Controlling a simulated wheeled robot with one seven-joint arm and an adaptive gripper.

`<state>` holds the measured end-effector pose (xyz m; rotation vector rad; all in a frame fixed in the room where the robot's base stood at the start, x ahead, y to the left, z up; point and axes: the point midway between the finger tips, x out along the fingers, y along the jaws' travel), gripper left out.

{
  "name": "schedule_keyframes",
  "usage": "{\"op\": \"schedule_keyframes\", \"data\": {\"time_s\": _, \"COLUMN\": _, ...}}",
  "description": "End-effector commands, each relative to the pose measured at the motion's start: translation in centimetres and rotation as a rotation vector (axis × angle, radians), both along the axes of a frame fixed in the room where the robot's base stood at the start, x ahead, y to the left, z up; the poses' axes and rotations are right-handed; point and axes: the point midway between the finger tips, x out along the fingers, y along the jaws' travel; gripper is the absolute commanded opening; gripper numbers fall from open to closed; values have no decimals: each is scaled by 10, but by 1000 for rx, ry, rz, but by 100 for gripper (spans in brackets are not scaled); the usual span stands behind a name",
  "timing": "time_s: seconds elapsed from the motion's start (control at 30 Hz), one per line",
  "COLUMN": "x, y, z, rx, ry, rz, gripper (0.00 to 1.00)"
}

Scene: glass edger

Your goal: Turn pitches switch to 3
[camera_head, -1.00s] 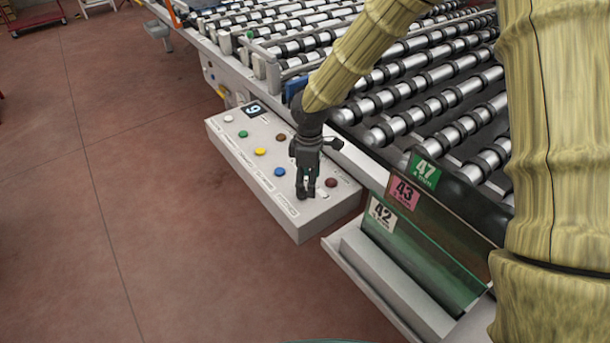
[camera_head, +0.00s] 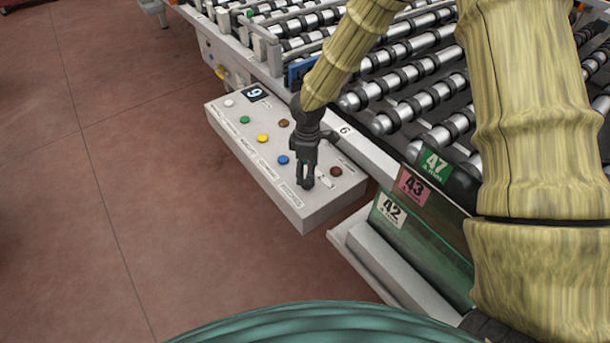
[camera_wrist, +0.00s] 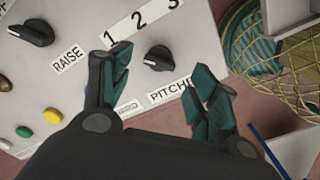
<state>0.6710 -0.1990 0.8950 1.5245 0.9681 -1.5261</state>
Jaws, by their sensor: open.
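The pitches switch (camera_wrist: 159,58) is a black rotary knob on the grey control panel (camera_wrist: 75,85), with the numbers 1, 2 and 3 above it and a PITCHES label below. Its pale mark seems to point left, but the exact setting is hard to read. My gripper (camera_wrist: 157,74) is open. Its teal-padded fingers stand to the left and lower right of the knob, with no clear contact visible. In the head view my gripper (camera_head: 305,181) points down at the panel's near right end and hides the knob.
The RAISE switch (camera_wrist: 32,33) is left of the pitches switch. Coloured buttons, such as a blue one (camera_head: 282,160) and a dark red one (camera_head: 335,171), are close to my gripper. Green glass sheets (camera_head: 440,250) stand at the right; rollers (camera_head: 420,100) lie behind.

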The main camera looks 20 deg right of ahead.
Motion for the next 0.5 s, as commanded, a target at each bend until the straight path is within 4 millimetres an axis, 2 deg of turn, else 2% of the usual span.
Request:
{"op": "schedule_keyframes", "data": {"time_s": 0.2, "x": 0, "y": 0, "z": -23, "rx": -1, "ry": 2, "rz": 2, "gripper": 61}}
{"op": "schedule_keyframes", "data": {"time_s": 0.5, "x": 1, "y": 2, "z": -37, "rx": 0, "ry": 0, "rz": 2, "gripper": 61}}
